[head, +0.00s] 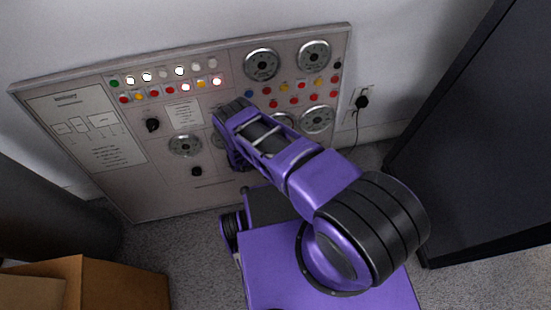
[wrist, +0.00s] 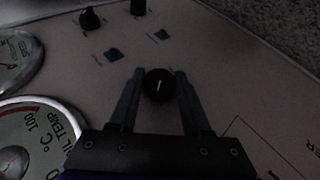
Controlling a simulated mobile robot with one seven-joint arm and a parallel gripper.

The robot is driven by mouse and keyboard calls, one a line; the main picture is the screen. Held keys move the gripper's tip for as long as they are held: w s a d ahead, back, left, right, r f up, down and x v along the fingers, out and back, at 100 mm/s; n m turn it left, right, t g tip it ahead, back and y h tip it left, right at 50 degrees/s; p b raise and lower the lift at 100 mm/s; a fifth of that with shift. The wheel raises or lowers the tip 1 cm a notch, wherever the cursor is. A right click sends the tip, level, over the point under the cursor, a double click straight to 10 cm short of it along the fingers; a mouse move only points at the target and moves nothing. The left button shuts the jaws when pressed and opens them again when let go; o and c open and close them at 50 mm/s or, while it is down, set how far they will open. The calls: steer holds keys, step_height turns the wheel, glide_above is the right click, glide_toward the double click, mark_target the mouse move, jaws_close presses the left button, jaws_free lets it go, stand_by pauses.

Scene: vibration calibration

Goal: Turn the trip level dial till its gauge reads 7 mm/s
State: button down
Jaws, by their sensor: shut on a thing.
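My gripper (wrist: 160,76) is shut on a round black dial (wrist: 158,87) with a short white pointer line, one finger on each side of it. The pointer stands nearly upright in the wrist view. I cannot read a label for this dial, so I cannot tell by name that it is the trip level dial. In the head view my purple arm reaches to the panel (head: 215,195) and hides the gripper and the held dial. No gauge reading in mm/s is legible in either view.
In the wrist view an oil temperature gauge (wrist: 35,135) lies left of the gripper, with black knobs (wrist: 90,19) beyond. The head view shows other gauges (head: 262,64), lit lamps (head: 147,77), a dark cabinet (head: 470,130) at right and a cardboard box (head: 115,285) at lower left.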

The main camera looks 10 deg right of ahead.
steer(key=y, duration=0.1)
steer(key=m+y, duration=0.1)
steer(key=y, duration=0.1)
steer(key=shift+d+r+g, duration=0.2)
steer(key=shift+g, duration=0.1)
steer(key=y+p, duration=0.1)
steer(key=y, duration=0.1)
steer(key=m+y+p, duration=0.1)
steer(key=shift+d+y, duration=0.2)
steer(key=shift+y, duration=0.2)
steer(key=shift+d+f+m+y, duration=0.15)
steer(key=shift+m+y, duration=0.45)
steer(key=shift+y, duration=0.5)
steer(key=shift+m+y+b, duration=0.3)
steer(key=shift+y, duration=0.5)
steer(key=c, duration=0.6)
jaws_free()
steer(key=shift+c, duration=0.2)
